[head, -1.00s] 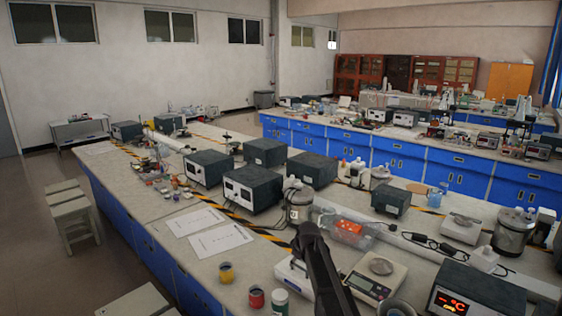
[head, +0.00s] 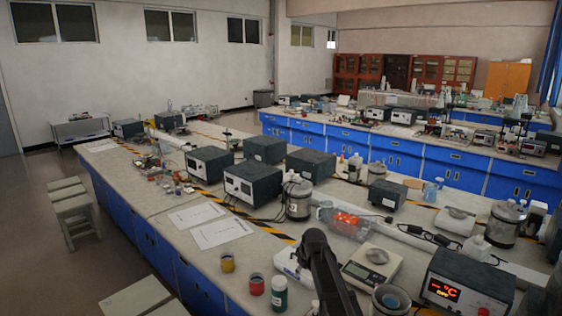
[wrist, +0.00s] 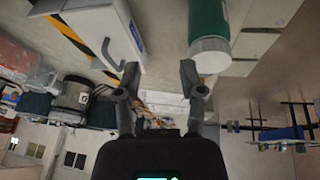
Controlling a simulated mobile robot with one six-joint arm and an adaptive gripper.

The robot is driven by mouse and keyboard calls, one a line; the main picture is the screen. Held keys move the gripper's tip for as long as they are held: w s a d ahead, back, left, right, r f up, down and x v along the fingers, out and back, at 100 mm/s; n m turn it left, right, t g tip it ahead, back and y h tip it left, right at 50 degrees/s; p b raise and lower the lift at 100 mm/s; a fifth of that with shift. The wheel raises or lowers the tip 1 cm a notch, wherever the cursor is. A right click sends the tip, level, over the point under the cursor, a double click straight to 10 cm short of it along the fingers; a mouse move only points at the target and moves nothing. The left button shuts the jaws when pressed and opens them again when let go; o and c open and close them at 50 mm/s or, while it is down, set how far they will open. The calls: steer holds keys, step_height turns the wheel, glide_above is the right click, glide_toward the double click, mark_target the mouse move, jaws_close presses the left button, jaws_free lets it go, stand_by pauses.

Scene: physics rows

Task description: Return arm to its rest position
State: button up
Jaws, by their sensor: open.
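My gripper (wrist: 160,78) is open in the wrist view, its two dark fingers apart with nothing held between them. A white bottle cap on a green bottle (wrist: 209,18) shows just beyond the right finger, and a white device (wrist: 100,25) lies beyond the left finger; I cannot tell the exact gaps. In the head view my dark arm rises from the bottom edge over the near bench. The gripper cannot be made out there. The green bottle also shows in the head view (head: 279,294), left of my arm.
The near bench (head: 150,205) is crowded. A red jar (head: 256,285) and a yellow jar (head: 227,262) stand left of the arm. A scale (head: 370,266), a clear bin with orange items (head: 350,222) and a temperature unit (head: 465,285) stand to its right. Stools (head: 72,205) stand at left.

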steer(key=s+d+f+m+g+b, duration=0.1)
steer(key=s+d+f+m+b, duration=0.1)
steer(key=s, duration=0.7)
steer(key=s+d+f+m+g+h+b, duration=0.1)
steer(key=s+d+f+m+b, duration=0.1)
steer(key=s, duration=0.7)
steer(key=s+d+f+m+g+b, duration=0.2)
steer(key=s+d+f+m, duration=0.2)
steer(key=s, duration=0.5)
steer(key=shift+d+h, duration=0.3)
steer(key=shift+d, duration=0.45)
